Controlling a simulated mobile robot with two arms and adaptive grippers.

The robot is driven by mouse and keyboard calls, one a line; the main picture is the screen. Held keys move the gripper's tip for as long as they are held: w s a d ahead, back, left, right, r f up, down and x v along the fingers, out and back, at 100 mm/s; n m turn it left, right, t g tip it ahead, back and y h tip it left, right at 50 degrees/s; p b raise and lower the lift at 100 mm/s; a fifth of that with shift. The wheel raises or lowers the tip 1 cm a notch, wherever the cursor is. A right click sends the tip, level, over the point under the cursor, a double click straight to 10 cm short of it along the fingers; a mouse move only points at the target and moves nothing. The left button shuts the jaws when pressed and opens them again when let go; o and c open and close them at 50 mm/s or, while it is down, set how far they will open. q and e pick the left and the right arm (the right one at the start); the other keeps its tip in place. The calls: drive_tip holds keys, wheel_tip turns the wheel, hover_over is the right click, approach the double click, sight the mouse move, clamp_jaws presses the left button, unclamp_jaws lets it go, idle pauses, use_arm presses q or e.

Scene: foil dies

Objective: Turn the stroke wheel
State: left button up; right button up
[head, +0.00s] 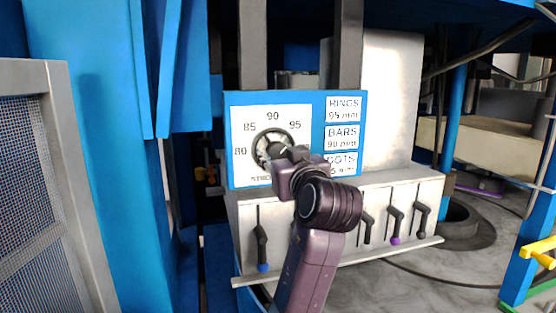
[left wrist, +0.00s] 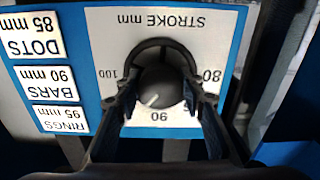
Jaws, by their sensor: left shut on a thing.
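The stroke wheel (head: 261,139) is a dark round ring with a grey hub on a white dial plate (head: 240,115) with numbers. In the left wrist view the wheel (left wrist: 160,86) appears upside down under "STROKE mm". A white mark on its hub points down-left there, between the 90 and the finger on the 100 side. My left gripper (left wrist: 160,92) is shut on the wheel, with one finger at each side of it. In the head view my left gripper (head: 278,153) hides part of the wheel and the dial's lower right. My right gripper is not in view.
Labels for rings (head: 343,108), bars (head: 342,136) and dots sit right of the dial on a blue panel. Below is a grey box with several levers, including a blue-tipped one (head: 262,252) and a purple-tipped one (head: 396,226). A blue column (head: 105,150) stands at left.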

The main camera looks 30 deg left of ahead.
use_arm(q)
drive_tip(key=n+b, duration=0.3)
drive_tip(key=b, duration=0.1)
drive_tip(key=shift+d+f+n+b, duration=0.1)
drive_tip(key=shift+f+n+b, duration=0.1)
drive_tip(key=shift+n+b, duration=0.15)
drive_tip(key=shift+r+n+b, duration=0.1)
drive_tip(key=shift+n+b, duration=0.8)
drive_tip(key=shift+n, duration=0.25)
drive_tip(key=shift+r+n+b, duration=0.15)
drive_tip(key=shift+n+b, duration=0.45)
drive_tip(key=shift+n, duration=0.4)
drive_tip(key=o, duration=1.2)
drive_tip(key=shift+c, duration=0.2)
